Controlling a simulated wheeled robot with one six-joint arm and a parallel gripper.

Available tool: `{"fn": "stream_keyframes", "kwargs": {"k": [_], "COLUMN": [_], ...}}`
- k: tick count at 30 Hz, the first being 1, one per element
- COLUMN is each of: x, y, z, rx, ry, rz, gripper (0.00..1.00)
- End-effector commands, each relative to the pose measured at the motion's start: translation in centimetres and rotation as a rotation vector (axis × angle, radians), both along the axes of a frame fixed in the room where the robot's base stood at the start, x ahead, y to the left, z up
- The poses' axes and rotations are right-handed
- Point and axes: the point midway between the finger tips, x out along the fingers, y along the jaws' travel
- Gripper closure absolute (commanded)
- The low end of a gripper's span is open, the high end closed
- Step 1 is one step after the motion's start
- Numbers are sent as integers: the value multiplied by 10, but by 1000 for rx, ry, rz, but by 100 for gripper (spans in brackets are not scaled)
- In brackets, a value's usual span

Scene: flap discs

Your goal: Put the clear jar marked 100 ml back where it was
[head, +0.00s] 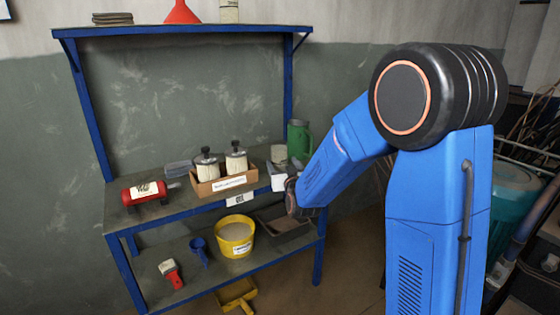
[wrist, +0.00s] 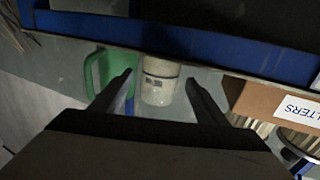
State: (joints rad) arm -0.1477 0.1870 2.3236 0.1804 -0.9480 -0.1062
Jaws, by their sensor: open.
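A pale cylindrical jar (wrist: 160,82) with a dark band and a small dark marking shows in the wrist view, between my gripper's fingertips in the picture. I cannot read the marking, so I cannot tell whether it is the 100 ml jar. What looks like the same jar (head: 279,153) stands at the right of the middle shelf in the head view. My gripper (wrist: 158,84) is open, with nothing clearly held; whether the fingers reach around the jar is unclear. In the head view my wrist hides most of the gripper.
A green jug (head: 298,140) stands right of the pale jar, and a labelled cardboard box (head: 222,185) with filters left of it. A red can (head: 144,193) lies further left. A yellow bucket (head: 235,236) and dark tray (head: 283,222) sit on the lower shelf.

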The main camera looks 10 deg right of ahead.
Motion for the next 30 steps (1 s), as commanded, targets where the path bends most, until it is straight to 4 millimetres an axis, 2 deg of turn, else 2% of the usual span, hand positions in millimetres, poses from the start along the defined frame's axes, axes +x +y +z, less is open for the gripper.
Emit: {"fn": "stream_keyframes", "kwargs": {"k": [3, 9, 15, 23, 26, 30], "x": [-24, -55, -68, -75, -85, -107], "y": [0, 1, 0, -1, -4, -8], "z": [0, 1, 0, 3, 5, 8], "rx": [0, 1, 1, 4, 8, 17], "ry": [0, -1, 0, 23, 73, 176], "rz": [1, 1, 0, 5, 14, 31], "gripper": [33, 33, 33, 33, 33, 33]}}
